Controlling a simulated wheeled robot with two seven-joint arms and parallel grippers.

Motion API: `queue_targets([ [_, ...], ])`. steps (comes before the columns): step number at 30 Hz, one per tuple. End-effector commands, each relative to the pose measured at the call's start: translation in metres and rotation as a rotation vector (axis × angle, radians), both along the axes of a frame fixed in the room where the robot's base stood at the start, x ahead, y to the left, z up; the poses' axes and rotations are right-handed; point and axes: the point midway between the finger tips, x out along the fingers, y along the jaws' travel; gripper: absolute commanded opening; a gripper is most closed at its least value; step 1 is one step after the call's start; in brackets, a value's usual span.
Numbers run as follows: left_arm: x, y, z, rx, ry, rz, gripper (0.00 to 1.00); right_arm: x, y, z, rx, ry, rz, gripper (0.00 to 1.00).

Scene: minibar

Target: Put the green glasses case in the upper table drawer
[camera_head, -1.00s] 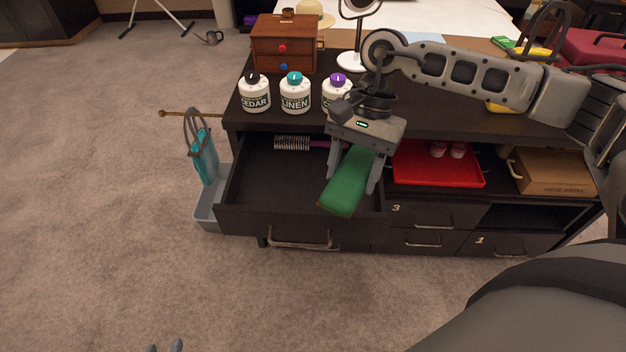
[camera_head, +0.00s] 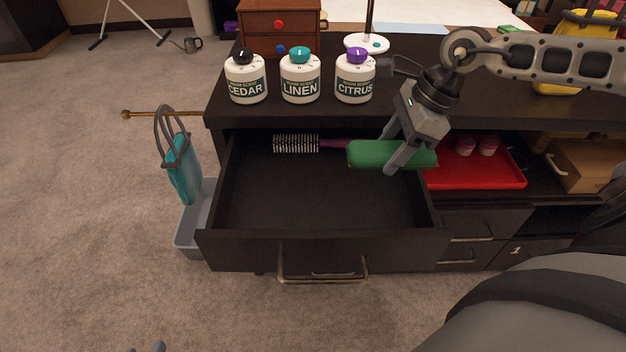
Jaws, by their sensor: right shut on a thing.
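The green glasses case (camera_head: 366,154) is held level by my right gripper (camera_head: 389,157), which is shut across its middle. The case shows over the back right of the open upper table drawer (camera_head: 310,200), and its right end overlaps the drawer's right wall in the view. It hides part of the purple handle of a hairbrush (camera_head: 297,143) that lies at the back of the drawer. The rest of the drawer floor is bare. Only a small tip of my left gripper (camera_head: 158,347) shows at the bottom edge.
Cedar (camera_head: 247,88), linen (camera_head: 300,90) and citrus (camera_head: 355,90) bottles stand on the tabletop behind the drawer. A red tray (camera_head: 470,180) with small jars sits right of the drawer. A grey bin (camera_head: 190,238) and teal bag (camera_head: 184,172) are at the left.

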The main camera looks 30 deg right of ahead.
Motion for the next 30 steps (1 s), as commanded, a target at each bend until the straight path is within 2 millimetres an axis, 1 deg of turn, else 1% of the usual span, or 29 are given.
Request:
queue_targets([
  [5,0.000,0.000,0.002,-0.001,0.000,-0.001,0.33,0.022,0.015,-0.008,0.012,-0.007,-0.001,0.29],
  [11,0.000,0.000,0.005,0.001,-0.005,0.001,0.33,0.054,0.036,-0.024,0.010,-0.005,0.003,0.29],
  [14,0.000,0.000,0.006,0.002,-0.008,0.001,0.33,0.075,0.049,-0.035,0.008,-0.003,0.002,0.29],
  [15,0.000,0.000,0.004,0.001,-0.007,0.002,0.33,0.080,0.052,-0.046,0.006,0.001,0.001,0.29],
  [18,-0.001,0.000,0.001,-0.002,-0.003,0.001,0.33,0.092,0.059,-0.066,0.004,0.001,-0.001,0.29],
  [22,-0.002,0.000,-0.005,-0.002,0.010,-0.001,0.33,0.104,0.066,-0.083,0.002,0.001,0.001,0.29],
  [30,-0.001,-0.001,-0.010,0.000,0.021,-0.005,0.33,0.115,0.073,-0.098,0.001,0.000,0.000,0.29],
])
